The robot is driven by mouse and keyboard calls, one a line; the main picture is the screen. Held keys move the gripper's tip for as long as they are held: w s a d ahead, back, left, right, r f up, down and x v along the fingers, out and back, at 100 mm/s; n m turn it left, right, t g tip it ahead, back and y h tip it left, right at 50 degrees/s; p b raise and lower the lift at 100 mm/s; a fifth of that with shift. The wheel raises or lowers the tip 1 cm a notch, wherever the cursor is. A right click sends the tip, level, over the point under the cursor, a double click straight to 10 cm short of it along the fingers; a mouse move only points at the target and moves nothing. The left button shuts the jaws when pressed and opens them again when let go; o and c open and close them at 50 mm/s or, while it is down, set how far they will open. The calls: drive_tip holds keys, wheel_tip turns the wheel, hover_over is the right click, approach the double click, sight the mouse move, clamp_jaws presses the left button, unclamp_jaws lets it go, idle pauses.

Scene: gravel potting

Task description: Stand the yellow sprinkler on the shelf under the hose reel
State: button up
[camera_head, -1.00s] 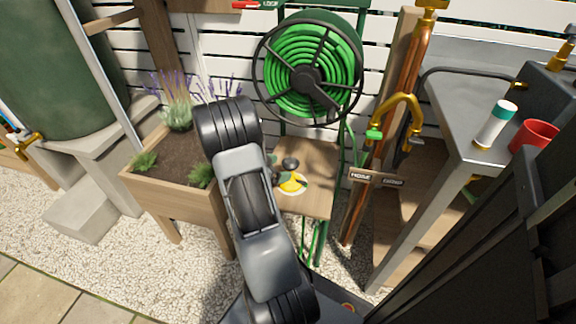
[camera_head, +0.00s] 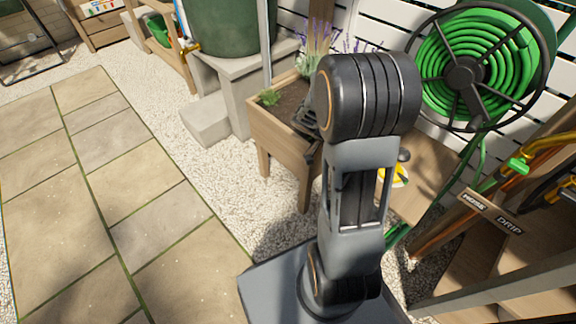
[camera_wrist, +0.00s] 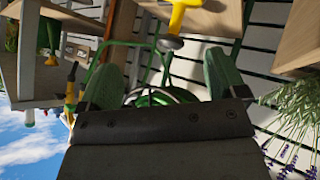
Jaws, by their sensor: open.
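The yellow sprinkler (camera_head: 394,176) is on the wooden shelf (camera_head: 428,170) under the green hose reel (camera_head: 480,65), over a white round mark. My arm hides part of it in the head view. In the wrist view, which is upside down, the sprinkler (camera_wrist: 178,16) appears upright with a grey round top, against the shelf (camera_wrist: 215,18). My gripper (camera_wrist: 163,66) is open and empty; its green-padded fingers are apart from the sprinkler. In the head view my arm mostly hides the gripper.
A wooden planter (camera_head: 276,131) with lavender is left of the shelf, close to my arm. Copper pipes and a sign (camera_head: 487,212) stand right of it. A green barrel (camera_head: 232,25) is behind left. Paving (camera_head: 110,180) at left is clear.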

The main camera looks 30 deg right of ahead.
drive_tip(key=s+a+r+n+t+y, duration=0.1)
drive_tip(key=a+r+n+t+y, duration=0.2)
drive_tip(key=a+n, duration=0.6)
drive_tip(key=s+a+r+n+t+y, duration=0.1)
drive_tip(key=a+r+n+t+y, duration=0.3)
drive_tip(key=a+n, duration=0.5)
drive_tip(key=shift+s+a+t+y, duration=0.3)
drive_tip(key=shift+a+y, duration=0.6)
drive_tip(key=shift+a, duration=1.45)
